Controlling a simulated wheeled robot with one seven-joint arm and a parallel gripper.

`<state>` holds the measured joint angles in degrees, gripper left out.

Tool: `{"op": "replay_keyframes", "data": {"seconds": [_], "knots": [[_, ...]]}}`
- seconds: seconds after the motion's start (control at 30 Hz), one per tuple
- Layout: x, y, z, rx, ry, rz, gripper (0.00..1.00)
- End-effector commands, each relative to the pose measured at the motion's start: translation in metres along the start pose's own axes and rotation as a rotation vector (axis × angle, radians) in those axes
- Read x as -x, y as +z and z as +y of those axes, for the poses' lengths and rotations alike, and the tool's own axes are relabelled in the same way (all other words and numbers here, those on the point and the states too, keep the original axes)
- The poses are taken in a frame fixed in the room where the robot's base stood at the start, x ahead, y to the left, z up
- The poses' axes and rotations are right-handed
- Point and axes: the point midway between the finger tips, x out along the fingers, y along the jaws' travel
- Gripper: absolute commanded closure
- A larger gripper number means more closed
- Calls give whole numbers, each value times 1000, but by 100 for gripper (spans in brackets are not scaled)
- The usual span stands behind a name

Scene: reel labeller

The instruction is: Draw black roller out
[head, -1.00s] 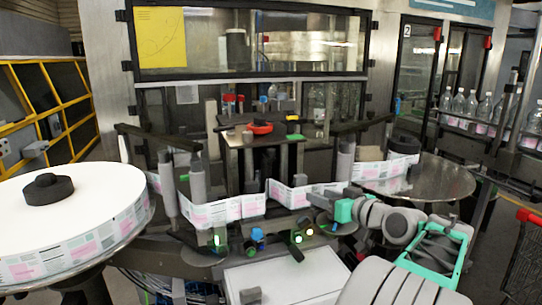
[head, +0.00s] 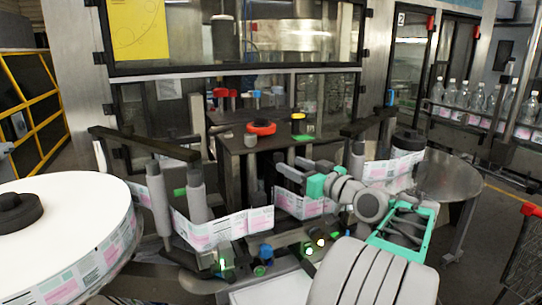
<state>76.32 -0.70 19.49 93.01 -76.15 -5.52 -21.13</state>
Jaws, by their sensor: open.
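My gripper (head: 283,176) is open, with its grey fingers pointing left over the label web (head: 300,203) at the middle of the machine. Nothing shows between the fingers. A short dark upright roller (head: 256,193) stands to the left of the fingertips, behind the web and in front of the dark central table; it appears apart from them. I cannot tell for sure that it is the black roller. Grey rollers (head: 197,192) stand upright further left, with the web passing around them. The black hub (head: 17,212) sits on the large white label reel (head: 75,220).
Dark bracket arms (head: 145,143) reach over the rollers. A second reel with a black hub (head: 408,139) stands on the right, near a round steel plate (head: 450,176).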

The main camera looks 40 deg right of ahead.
Motion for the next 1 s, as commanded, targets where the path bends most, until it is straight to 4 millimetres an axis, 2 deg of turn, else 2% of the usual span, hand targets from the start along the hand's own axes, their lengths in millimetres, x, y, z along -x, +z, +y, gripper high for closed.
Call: {"op": "replay_keyframes", "data": {"seconds": [0.2, 0.4, 0.67, 1.0], "knots": [[-43, -4, -2, -1, -5, -1, 52], [-66, -2, 1, 0, 1, -1, 52], [-68, 0, 2, 0, 4, -1, 52], [-68, 0, 1, 0, 1, -1, 80]]}}
